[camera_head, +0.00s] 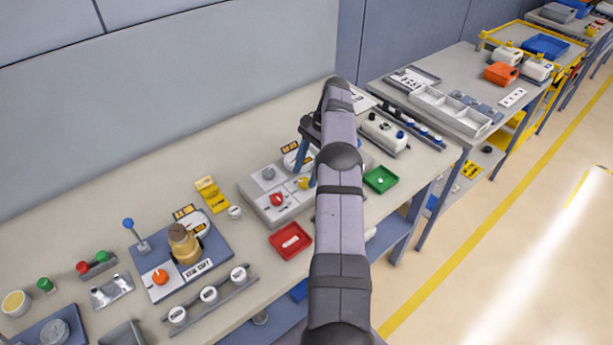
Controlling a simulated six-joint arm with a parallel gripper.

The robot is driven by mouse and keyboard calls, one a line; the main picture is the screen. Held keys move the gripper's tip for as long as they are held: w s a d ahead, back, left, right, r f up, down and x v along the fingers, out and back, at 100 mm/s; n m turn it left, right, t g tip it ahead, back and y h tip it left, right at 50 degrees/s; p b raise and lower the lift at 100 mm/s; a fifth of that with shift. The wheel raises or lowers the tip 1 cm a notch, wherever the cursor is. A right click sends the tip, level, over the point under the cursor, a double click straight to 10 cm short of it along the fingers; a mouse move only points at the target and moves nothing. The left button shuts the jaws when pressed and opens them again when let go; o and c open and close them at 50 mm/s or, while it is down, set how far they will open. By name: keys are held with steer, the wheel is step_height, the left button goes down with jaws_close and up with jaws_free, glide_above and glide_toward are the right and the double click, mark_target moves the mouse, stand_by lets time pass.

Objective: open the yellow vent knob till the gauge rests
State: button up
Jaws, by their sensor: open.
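The yellow vent knob (303,183) sits at the right side of a light grey panel block (257,203) on the bench. A red knob (277,199) and a grey knob (268,173) are on the same block. A pale round part with a small orange display (289,147), perhaps the gauge, is behind the block and partly covered by my gripper; its reading is too small to tell. My gripper (307,177) points down over the yellow knob with its jaws open. One finger shows left of the knob; my arm hides much of the rest. I cannot tell whether it touches the knob.
A red tray (290,254) lies in front of the block and a green tray (381,186) to its right. A blue-grey board (215,245) with a brass-coloured part stands to the left. A yellow stand (212,195) is behind, between board and block. My arm covers the bench right of the block.

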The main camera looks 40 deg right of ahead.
mark_target(307, 179)
step_height(307, 179, up, 8)
steer(key=p, duration=0.3)
stand_by(0.4)
